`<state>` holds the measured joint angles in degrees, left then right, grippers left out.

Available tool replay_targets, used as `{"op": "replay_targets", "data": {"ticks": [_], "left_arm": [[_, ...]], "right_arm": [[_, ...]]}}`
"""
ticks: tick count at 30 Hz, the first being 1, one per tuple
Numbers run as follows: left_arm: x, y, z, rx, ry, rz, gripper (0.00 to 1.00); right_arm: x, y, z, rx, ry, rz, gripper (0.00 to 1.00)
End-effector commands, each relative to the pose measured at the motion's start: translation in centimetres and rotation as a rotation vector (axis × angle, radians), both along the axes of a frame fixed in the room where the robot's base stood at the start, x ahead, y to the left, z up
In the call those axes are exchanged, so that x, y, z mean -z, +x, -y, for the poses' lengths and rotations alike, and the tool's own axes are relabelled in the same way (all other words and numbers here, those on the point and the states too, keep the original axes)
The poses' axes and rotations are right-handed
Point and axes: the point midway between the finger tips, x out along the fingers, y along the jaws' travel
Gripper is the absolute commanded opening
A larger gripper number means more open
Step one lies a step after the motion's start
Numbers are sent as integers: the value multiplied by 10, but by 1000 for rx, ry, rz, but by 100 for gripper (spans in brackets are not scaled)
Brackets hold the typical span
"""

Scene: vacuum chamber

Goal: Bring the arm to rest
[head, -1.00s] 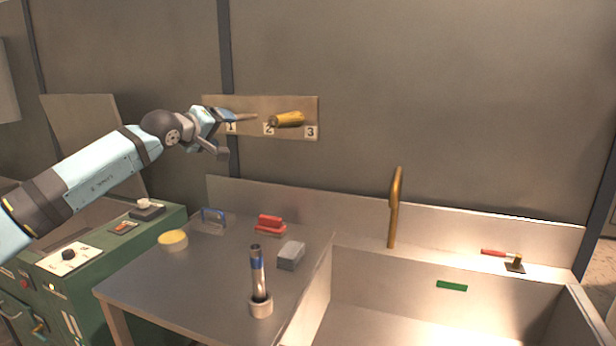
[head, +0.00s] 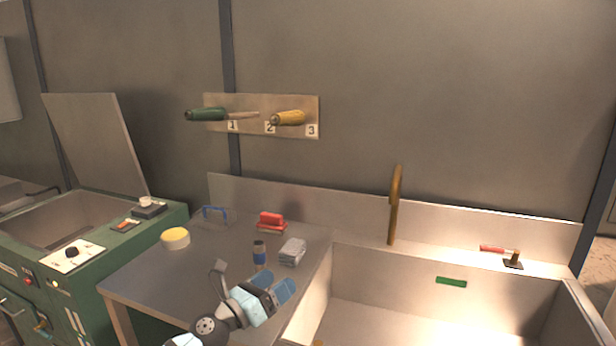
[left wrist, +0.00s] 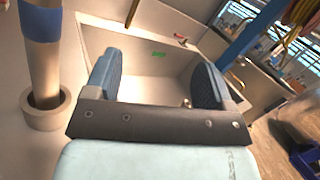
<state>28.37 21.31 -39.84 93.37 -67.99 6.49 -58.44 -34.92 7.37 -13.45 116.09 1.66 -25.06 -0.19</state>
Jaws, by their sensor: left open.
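My left gripper (head: 273,286) is low in the head view, in front of the metal table. Its blue fingers are spread, with nothing between them. The left wrist view also shows the open fingers (left wrist: 157,82), with the sink basin beyond them. My right gripper is not in view.
A wall board (head: 250,104) carries a green-handled tool (head: 206,115) and a yellow-handled tool (head: 288,118).

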Motion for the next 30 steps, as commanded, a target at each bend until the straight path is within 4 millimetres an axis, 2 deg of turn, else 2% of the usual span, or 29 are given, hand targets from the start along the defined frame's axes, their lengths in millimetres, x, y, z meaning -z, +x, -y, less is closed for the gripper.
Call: {"op": "replay_targets", "data": {"ticks": [1, 5, 9, 11, 15, 18, 24, 30], "left_arm": [[21, -17, -2, -10, -139, -129, 76], [67, -55, -18, -56, -516, -460, 76], [121, -101, -40, -136, -923, -802, 76], [145, -123, -51, -181, -1098, -939, 76], [197, -182, -75, -307, -1505, -1227, 76], [226, -223, -89, -397, -1753, -1377, 76], [264, -291, -107, -555, -2138, -1557, 76], [288, -354, -119, -712, -2466, -1659, 76]], "right_arm": [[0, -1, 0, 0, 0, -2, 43], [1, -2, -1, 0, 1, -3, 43], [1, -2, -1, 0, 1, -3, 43], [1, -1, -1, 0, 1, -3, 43], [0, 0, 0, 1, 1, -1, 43], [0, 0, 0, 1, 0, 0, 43], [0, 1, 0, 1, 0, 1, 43], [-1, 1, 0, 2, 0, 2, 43]]}}
